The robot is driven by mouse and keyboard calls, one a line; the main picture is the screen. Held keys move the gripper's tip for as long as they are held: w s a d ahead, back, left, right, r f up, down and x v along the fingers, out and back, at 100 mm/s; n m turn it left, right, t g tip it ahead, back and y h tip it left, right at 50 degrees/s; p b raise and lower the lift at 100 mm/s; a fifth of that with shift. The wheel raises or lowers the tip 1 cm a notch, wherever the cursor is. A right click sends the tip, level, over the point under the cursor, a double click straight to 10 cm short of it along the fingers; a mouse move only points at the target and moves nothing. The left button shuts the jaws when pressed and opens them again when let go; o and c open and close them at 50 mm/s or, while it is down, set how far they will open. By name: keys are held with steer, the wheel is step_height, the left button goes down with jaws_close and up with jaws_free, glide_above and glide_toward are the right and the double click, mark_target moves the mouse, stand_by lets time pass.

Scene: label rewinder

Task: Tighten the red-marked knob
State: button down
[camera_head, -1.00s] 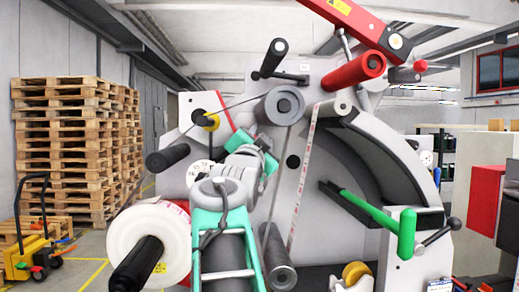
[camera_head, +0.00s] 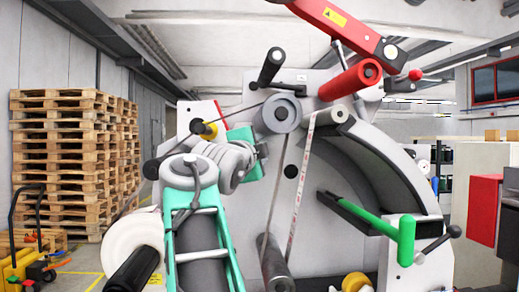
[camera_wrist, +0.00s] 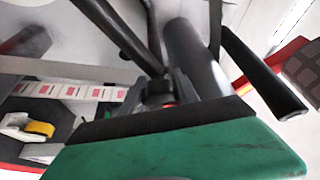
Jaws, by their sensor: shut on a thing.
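My gripper (camera_head: 243,140) is the teal part at the end of my grey wrist, up against the machine's pale front plate. In the wrist view its green body fills the bottom. Just past its edge is a small dark knob (camera_wrist: 158,88) with an orange-red spot, mostly hidden by the gripper. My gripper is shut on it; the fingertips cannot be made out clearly. In the head view my gripper covers this knob. A black knob with a yellow collar (camera_head: 205,129) is left of my gripper, beside a red stripe.
Rollers crowd the plate: a grey roller (camera_head: 281,113) right of my gripper, a black one (camera_head: 270,67) and a red one (camera_head: 351,80) above. A label strip (camera_head: 302,165) runs down the middle. A green handle (camera_head: 405,240) sticks out right. A white roll (camera_head: 131,238) is low left.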

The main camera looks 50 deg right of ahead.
stand_by(0.3)
steer(key=c, duration=0.9)
jaws_free()
steer(key=b+v, duration=0.1)
steer(key=v, duration=0.6)
steer(key=shift+s+a, duration=0.15)
steer(key=shift+a, duration=0.2)
steer(key=shift+f, duration=0.1)
